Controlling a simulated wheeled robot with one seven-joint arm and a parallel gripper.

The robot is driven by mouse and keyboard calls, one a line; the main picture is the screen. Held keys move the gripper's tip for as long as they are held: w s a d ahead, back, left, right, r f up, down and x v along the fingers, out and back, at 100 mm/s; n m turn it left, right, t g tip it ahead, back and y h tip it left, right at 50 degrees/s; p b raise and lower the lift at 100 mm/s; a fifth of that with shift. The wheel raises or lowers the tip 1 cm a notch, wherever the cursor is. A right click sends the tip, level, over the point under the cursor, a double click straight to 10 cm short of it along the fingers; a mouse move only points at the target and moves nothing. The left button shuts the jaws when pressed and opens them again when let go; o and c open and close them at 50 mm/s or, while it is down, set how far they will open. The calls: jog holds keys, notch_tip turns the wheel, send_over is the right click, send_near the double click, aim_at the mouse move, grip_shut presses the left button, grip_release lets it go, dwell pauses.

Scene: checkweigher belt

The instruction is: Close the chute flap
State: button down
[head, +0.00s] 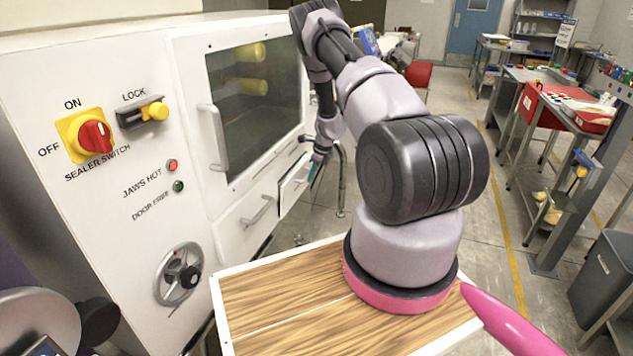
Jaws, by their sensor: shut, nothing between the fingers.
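The chute flap appears to be the small white-framed panel (293,186) low on the right part of the white machine, below the windowed door. It seems to stand a little out from the machine face; how far is hard to tell. My gripper (313,176) is at the flap's right edge, pointing down, with teal at its fingertips. It is shut with nothing in it. I cannot tell whether it touches the flap.
Left of the flap is a white drawer front with a bar handle (257,211). Above is the windowed door (255,105) with a vertical handle (214,137). A red rotary switch (95,136), yellow lock and handwheel (180,274) are further left.

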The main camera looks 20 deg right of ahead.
jog(key=shift+w+a+r, duration=0.2)
jog(key=shift+w+a, duration=0.05)
jog(key=shift+a, duration=0.05)
dwell(0.5)
